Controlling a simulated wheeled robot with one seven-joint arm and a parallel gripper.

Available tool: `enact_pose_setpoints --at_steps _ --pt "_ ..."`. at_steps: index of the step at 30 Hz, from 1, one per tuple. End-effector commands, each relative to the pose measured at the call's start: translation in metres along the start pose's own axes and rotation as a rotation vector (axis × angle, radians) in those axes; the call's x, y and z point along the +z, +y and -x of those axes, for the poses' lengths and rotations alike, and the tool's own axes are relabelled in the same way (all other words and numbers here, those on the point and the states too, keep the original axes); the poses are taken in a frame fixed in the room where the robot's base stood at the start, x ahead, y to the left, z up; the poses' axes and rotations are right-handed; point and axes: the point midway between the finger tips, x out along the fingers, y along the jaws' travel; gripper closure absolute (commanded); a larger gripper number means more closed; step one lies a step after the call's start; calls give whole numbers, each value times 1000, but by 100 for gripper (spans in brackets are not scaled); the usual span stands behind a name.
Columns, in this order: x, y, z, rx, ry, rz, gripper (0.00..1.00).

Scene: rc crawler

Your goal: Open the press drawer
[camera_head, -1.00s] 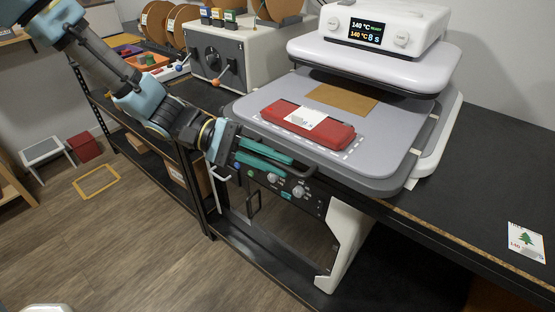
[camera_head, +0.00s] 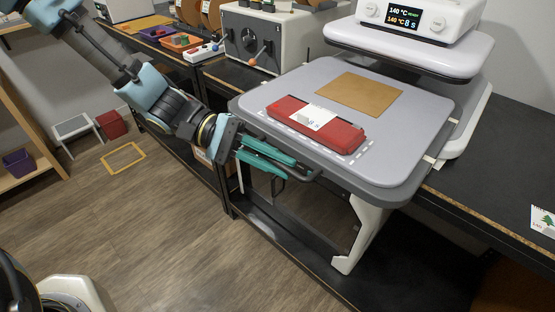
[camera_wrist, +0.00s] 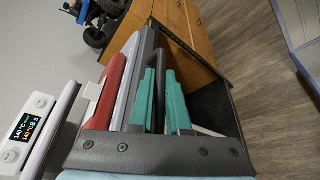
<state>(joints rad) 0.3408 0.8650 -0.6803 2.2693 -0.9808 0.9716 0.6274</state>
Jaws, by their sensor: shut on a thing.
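The press (camera_head: 420,15) stands on the black bench with its white upper plate (camera_head: 400,50) raised. Its grey drawer (camera_head: 425,115) is pulled well out toward the front, clear of most of the upper plate. A red flat case (camera_head: 335,138) with a white label and a brown sheet (camera_head: 358,92) lie on the drawer. My gripper (camera_head: 291,170) is at the drawer's front edge, its teal fingers shut on the dark handle (camera_head: 312,175). In the wrist view the fingers (camera_wrist: 159,76) lie beside the grey drawer edge (camera_wrist: 140,55); the grip itself is partly hidden.
A purple bin (camera_head: 158,32) and an orange bin (camera_head: 180,42) sit farther left. A card (camera_head: 543,220) lies on the bench at right. The wooden floor in front is open.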

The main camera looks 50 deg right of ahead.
Motion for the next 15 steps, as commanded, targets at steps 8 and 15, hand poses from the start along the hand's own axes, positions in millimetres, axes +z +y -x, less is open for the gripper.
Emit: enact_pose_setpoints --at_steps 8,15 --pt "-1 0 1 0 2 0 64" --pt "0 0 0 0 1 0 55"
